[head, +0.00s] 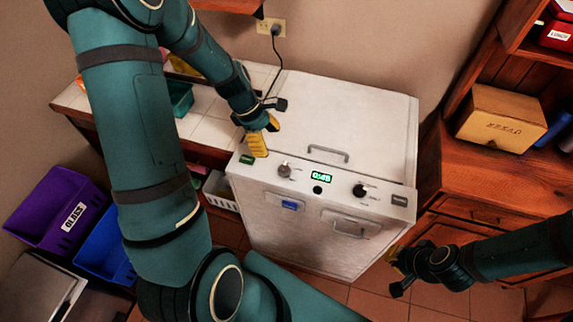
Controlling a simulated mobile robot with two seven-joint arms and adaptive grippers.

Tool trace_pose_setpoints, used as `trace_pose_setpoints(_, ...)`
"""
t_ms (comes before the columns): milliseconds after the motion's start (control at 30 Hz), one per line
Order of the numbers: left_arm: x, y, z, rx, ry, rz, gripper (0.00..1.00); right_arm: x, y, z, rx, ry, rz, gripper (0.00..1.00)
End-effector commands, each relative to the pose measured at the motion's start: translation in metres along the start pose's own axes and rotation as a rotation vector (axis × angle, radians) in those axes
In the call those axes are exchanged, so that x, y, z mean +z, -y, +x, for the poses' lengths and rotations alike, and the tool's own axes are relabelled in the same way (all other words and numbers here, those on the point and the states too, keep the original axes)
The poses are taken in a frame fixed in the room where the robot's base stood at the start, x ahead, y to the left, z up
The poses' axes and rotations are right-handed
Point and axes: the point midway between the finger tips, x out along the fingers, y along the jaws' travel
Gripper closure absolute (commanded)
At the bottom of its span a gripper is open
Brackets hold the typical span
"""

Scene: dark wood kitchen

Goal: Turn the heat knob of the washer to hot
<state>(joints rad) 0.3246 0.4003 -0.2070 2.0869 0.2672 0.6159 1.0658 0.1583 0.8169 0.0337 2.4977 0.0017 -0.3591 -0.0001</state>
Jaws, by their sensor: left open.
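The white washer (290,225) stands in the middle of the head view, with a control panel along its top front edge. The panel has a silver knob (285,170) on the left, a lit green display (321,178) in the middle and a black knob (359,190) on the right. Which knob sets heat, and its setting, is too small to read. My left gripper (264,136) is open, with yellow fingertips over the panel's left end, up and left of the silver knob and apart from it. My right gripper (398,272) is low, right of the washer front; its opening is unclear.
The washer has a top handle (328,153) and a front handle (350,228). A tiled counter (203,120) is at left. Purple (60,210) and blue (105,250) bins sit on the left. A wooden cabinet (500,175) with a cardboard box (500,118) stands at right.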

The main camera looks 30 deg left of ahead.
Motion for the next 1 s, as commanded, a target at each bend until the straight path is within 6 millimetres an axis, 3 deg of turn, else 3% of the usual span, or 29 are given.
trace_pose_setpoints(500, 0.000, 0.001, 0.098, -0.004, 0.001, 0.003, 0.31, 0.001, -0.003, 0.009, 0.001, -0.001, 0.001, 1.00)
trace_pose_setpoints(700, 0.000, 0.001, 0.116, -0.002, 0.000, 0.003, 0.31, 0.001, -0.004, 0.010, 0.001, -0.001, 0.001, 1.00)
trace_pose_setpoints(1000, 0.000, 0.000, 0.121, 0.000, 0.000, 0.003, 0.31, 0.001, -0.004, 0.010, 0.002, -0.001, 0.001, 1.00)
